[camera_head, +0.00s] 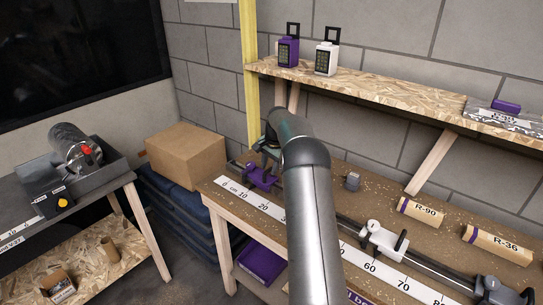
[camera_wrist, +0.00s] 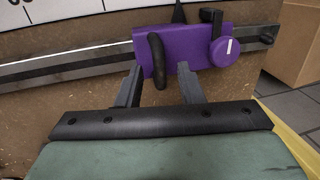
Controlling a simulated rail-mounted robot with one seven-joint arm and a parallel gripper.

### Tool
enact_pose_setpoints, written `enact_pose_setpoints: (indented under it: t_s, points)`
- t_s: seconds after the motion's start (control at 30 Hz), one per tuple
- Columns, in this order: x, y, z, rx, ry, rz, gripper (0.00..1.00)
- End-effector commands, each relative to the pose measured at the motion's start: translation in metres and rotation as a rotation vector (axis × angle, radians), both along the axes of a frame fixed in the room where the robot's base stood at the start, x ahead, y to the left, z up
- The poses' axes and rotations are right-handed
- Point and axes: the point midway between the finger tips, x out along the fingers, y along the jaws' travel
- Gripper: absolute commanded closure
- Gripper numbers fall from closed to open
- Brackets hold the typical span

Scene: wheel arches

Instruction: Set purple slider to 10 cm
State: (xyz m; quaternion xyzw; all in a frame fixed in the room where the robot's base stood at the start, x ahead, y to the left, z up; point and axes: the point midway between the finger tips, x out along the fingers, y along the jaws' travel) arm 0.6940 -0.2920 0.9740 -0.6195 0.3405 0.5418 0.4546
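The purple slider (camera_head: 262,177) sits on the metal rail at the low-number end of the white ruler (camera_head: 252,200), beside its 10 and 20 labels; its exact reading is too small to tell. In the wrist view, the slider (camera_wrist: 205,48) has a round purple knob (camera_wrist: 224,51), a black pointer (camera_wrist: 179,13) towards the ruler and a black curved handle (camera_wrist: 157,60). My gripper (camera_wrist: 159,70) is open, with one finger on each side of the handle and visible gaps between. In the head view, my gripper (camera_head: 268,150) is partly hidden by my arm above the slider.
A white slider (camera_head: 383,240) stands farther right on the rail, near the 60 and 70 labels. A small grey block (camera_head: 352,181) and two labelled wooden cylinders, R-90 (camera_head: 420,211) and R-36 (camera_head: 497,244), lie behind. A cardboard box (camera_head: 187,154) stands left of the bench.

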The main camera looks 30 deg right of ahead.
Motion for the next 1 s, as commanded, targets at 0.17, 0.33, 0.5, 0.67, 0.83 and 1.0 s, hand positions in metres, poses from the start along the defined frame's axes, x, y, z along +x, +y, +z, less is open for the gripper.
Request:
enact_pose_setpoints:
  t_s: [0.17,0.33,0.5,0.67,0.83,1.0]
  points:
    - [-0.004,-0.003,0.026,-0.003,-0.006,-0.001,0.66]
    - [-0.012,-0.006,0.067,-0.004,-0.006,-0.001,0.66]
    - [-0.019,-0.008,0.109,-0.003,-0.006,0.000,0.66]
    - [-0.025,-0.011,0.141,-0.003,-0.004,-0.001,0.66]
    - [-0.029,-0.012,0.162,-0.002,-0.003,-0.001,0.66]
    - [-0.031,-0.012,0.168,-0.001,-0.001,0.000,0.66]
